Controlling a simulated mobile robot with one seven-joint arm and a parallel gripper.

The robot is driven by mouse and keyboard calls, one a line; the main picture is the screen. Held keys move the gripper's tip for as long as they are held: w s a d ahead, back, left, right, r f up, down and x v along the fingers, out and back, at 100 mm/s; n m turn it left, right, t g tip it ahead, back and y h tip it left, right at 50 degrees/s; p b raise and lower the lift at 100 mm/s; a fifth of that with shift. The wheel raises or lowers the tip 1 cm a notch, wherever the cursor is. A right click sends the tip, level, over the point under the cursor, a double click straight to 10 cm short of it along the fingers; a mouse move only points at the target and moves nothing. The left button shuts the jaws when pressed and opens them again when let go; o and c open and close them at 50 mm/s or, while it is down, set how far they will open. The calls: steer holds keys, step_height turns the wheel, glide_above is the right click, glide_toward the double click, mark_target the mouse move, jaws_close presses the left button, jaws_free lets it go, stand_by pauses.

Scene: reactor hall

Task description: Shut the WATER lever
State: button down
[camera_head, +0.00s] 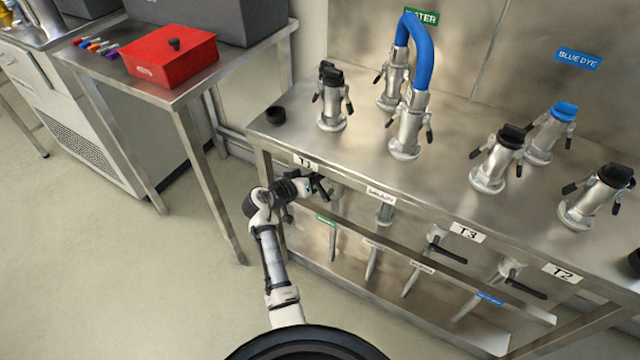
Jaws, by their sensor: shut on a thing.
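The green-labelled valve on the front of the steel bench is the leftmost of the row, under the T1 plate (305,163). Its small green label (326,222) is too small to read; a green sign (421,16) on the back wall reads as WATER, partly hidden by the blue hose. My gripper (318,186) is at this leftmost valve, shut on its dark lever. The lever is mostly hidden by the gripper, so its angle cannot be told.
To the right along the front are other valves with black levers, one under T3 (467,232) and one near T2 (562,273). A blue hose (423,55) joins two couplings on the bench top. A side table with a red box (170,57) stands left; open floor lies between.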

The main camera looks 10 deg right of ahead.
steer(key=w+a+f+n+h+b, duration=0.2)
steer(key=a+f+n+h+b, duration=0.1)
steer(key=f+n+b, duration=0.4)
steer(key=shift+w+a+f+n+h+b, duration=0.2)
steer(key=shift+n+h+b, duration=0.7)
steer(key=shift+n+b, duration=0.3)
steer(key=c, duration=1.4)
jaws_free()
steer(key=shift+o, duration=0.2)
steer(key=v, duration=1.3)
steer(key=shift+s+a+b, duration=0.15)
steer(key=shift+a+b, duration=0.25)
steer(key=shift+b, duration=0.05)
steer(key=shift+r, duration=0.1)
